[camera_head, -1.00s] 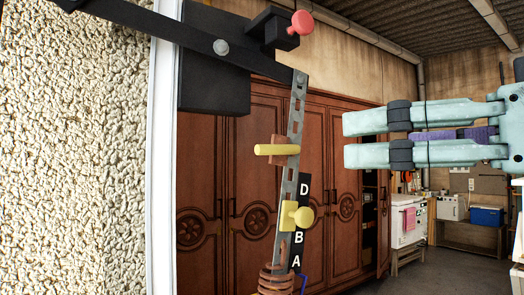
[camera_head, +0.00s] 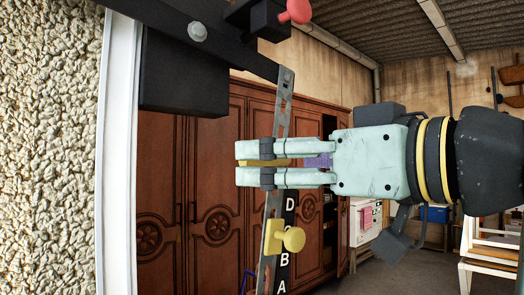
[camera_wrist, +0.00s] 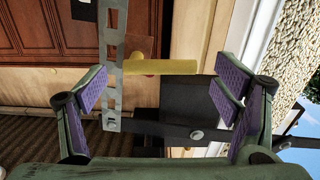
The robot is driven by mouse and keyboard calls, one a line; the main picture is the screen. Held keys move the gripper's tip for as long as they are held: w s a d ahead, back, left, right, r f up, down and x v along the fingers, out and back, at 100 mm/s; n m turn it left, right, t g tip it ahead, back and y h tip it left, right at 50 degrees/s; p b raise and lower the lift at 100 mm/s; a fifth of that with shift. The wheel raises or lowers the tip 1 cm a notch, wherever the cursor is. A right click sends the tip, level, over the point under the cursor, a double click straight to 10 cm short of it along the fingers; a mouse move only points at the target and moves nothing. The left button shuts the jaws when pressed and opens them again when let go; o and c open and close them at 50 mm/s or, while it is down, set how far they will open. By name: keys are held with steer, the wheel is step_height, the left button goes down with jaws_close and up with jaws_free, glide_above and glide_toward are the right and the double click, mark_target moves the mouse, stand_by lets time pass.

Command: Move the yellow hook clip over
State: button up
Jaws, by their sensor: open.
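A yellow peg (camera_head: 284,162) sticks out sideways from the slotted metal strip. In the head view it shows partly between the fingers of my gripper (camera_head: 246,164), which hide most of it. In the wrist view the peg (camera_wrist: 162,67) lies across the gap between the open jaws (camera_wrist: 160,92), apart from both pads. A yellow clip with a round knob (camera_head: 286,239) sits lower on the strip, below my gripper. I cannot tell which of the two yellow pieces is the hook clip. My gripper is open and reaches in from the right.
The slotted strip (camera_head: 285,100) hangs from a dark arm (camera_head: 160,22) with a red knob (camera_head: 296,10) near its end. A lettered black strip (camera_head: 285,266) stands behind the lower part. A wooden cabinet (camera_head: 215,135) is behind; a white-edged textured wall (camera_head: 48,150) is at left.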

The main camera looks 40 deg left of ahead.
mark_target(270, 162)
steer(key=shift+w+a+p, duration=0.15)
steer(key=shift+a+p, duration=0.3)
steer(key=shift+a, duration=1.65)
steer(key=shift+c, duration=0.2)
steer(key=c, duration=1.1)
